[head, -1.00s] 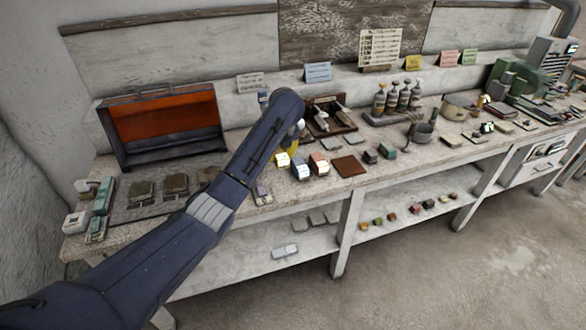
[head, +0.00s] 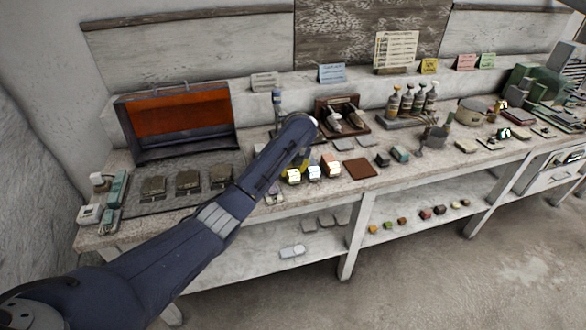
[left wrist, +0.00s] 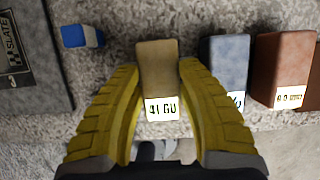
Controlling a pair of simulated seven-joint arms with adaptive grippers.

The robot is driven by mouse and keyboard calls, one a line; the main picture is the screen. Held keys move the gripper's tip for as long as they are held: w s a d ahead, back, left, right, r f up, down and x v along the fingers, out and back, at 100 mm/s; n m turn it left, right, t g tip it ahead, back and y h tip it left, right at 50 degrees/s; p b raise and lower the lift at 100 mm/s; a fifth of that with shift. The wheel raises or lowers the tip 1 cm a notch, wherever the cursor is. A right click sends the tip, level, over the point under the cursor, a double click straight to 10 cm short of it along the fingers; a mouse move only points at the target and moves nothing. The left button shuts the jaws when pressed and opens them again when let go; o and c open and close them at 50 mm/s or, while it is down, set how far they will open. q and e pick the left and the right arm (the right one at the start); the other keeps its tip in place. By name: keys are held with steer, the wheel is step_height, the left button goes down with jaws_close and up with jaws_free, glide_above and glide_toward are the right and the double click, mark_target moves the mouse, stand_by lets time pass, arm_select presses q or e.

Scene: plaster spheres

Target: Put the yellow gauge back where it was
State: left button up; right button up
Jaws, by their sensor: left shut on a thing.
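The yellow gauge (head: 293,176) is a small block with a white label, at the left end of a short row on the bench. Beside it stand a blue gauge (head: 314,172) and a red gauge (head: 331,166). In the left wrist view the yellow gauge (left wrist: 157,66) looks tan, and its label reads "41 GU". My left gripper (left wrist: 160,72) has its yellow fingers on either side of it, shut on it. In the head view my left gripper (head: 292,165) is partly hidden by my forearm. I cannot tell whether the gauge's underside touches the bench. My right gripper is not in view.
A brown square plate (head: 365,170) lies right of the red gauge. An orange-lined open case (head: 180,125) stands at the back left. A small blue block (left wrist: 82,36) and a dark slate-marked board (left wrist: 32,60) lie left of my gripper. The bench's front edge is close.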

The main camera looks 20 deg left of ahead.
arm_select(q)
steer(key=o, duration=1.1)
steer(key=shift+f, duration=0.15)
steer(key=shift+o, duration=0.2)
steer(key=v, duration=1.2)
